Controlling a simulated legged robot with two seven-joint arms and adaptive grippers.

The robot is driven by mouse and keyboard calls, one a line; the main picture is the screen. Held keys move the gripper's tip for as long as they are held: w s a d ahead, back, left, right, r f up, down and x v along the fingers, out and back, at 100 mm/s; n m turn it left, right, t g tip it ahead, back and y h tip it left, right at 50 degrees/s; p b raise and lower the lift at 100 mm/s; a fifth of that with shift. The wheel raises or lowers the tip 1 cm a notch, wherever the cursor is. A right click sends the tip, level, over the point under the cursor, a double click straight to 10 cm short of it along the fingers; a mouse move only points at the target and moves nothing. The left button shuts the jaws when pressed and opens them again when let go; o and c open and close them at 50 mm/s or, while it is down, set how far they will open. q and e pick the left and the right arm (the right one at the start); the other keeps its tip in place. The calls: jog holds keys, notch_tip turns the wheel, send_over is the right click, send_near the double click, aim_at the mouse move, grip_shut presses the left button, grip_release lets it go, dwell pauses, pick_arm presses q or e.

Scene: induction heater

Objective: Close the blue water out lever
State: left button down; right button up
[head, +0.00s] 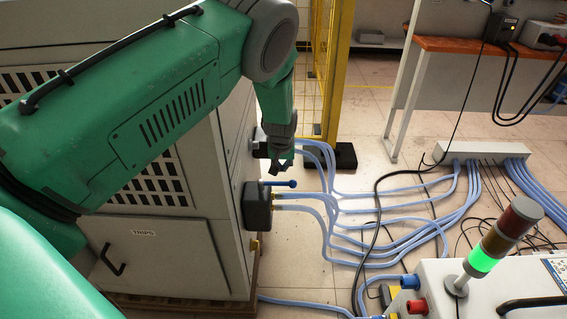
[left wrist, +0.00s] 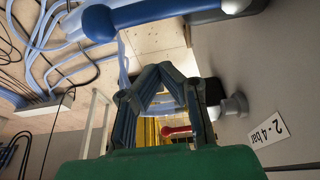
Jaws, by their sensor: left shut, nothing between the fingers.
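The blue lever (head: 280,183) sticks out to the right from a dark grey valve box on the side of the grey cabinet. In the left wrist view the blue lever (left wrist: 140,12) crosses the top of the picture, its rounded end at the left. My left gripper (head: 283,168) points down just above the lever in the head view; I cannot tell whether they touch. In the left wrist view my left gripper (left wrist: 163,72) has its fingers together and empty, with a gap visible between them and the lever. My right gripper is not in view.
A red lever (left wrist: 180,131) shows behind the fingers. Light blue hoses (head: 400,205) run from the cabinet (head: 180,255) across the floor to a grey manifold (head: 480,152). A yellow fence post (head: 335,75) stands behind. A signal tower (head: 495,245) glows green at lower right.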

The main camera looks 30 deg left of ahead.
aim_at(277, 184)
pick_arm(q)
jog(key=s+d+f, duration=0.1)
jog(key=s+d, duration=0.1)
jog(key=shift+s+f, duration=0.35)
jog(key=shift+a, duration=0.15)
jog(key=shift+f, duration=0.1)
